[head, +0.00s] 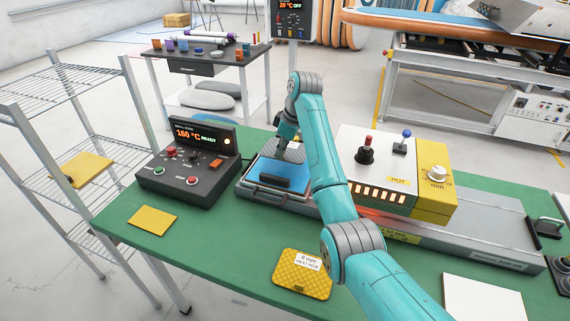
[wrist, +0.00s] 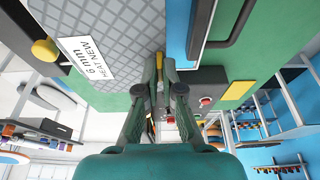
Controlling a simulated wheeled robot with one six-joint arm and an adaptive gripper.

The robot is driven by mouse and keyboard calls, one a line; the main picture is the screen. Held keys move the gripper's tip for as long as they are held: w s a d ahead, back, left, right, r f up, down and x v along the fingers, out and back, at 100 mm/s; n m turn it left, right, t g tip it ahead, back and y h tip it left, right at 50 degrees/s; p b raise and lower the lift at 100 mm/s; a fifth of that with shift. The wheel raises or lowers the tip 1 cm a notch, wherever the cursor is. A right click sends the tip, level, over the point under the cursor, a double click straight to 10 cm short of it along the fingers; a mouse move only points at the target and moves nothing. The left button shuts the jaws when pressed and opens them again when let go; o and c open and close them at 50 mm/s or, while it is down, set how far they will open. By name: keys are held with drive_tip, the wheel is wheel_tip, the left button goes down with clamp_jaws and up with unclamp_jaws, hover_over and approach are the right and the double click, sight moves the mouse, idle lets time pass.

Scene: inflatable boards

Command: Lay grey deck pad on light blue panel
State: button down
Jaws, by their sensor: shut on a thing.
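The grey deck pad (wrist: 115,38) has a diamond pattern and a white label reading 6 mm in the wrist view. In the head view the pad (head: 291,152) shows beyond the light blue panel's front part, partly hidden by my arm. The light blue panel (head: 268,171) lies in a metal tray on the green table; it also shows in the wrist view (wrist: 202,22). My gripper (wrist: 160,62) is shut on the pad's edge; in the head view it is over the tray's far side (head: 281,146). I cannot tell whether pad and panel touch.
A dark control box (head: 188,163) reading 160 °C stands left of the tray. A heater unit (head: 385,165) marked HOT stands right. A yellow pad (head: 302,286), a smaller yellow piece (head: 153,219) and a white plate (head: 482,298) lie at the front. A wire shelf (head: 75,118) stands left.

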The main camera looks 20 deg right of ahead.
sight(283, 159)
drive_tip(key=shift+a+f, duration=0.1)
drive_tip(key=shift+f, duration=2.8)
drive_tip(key=shift+f, duration=0.1)
drive_tip(key=c, duration=1.3)
unclamp_jaws()
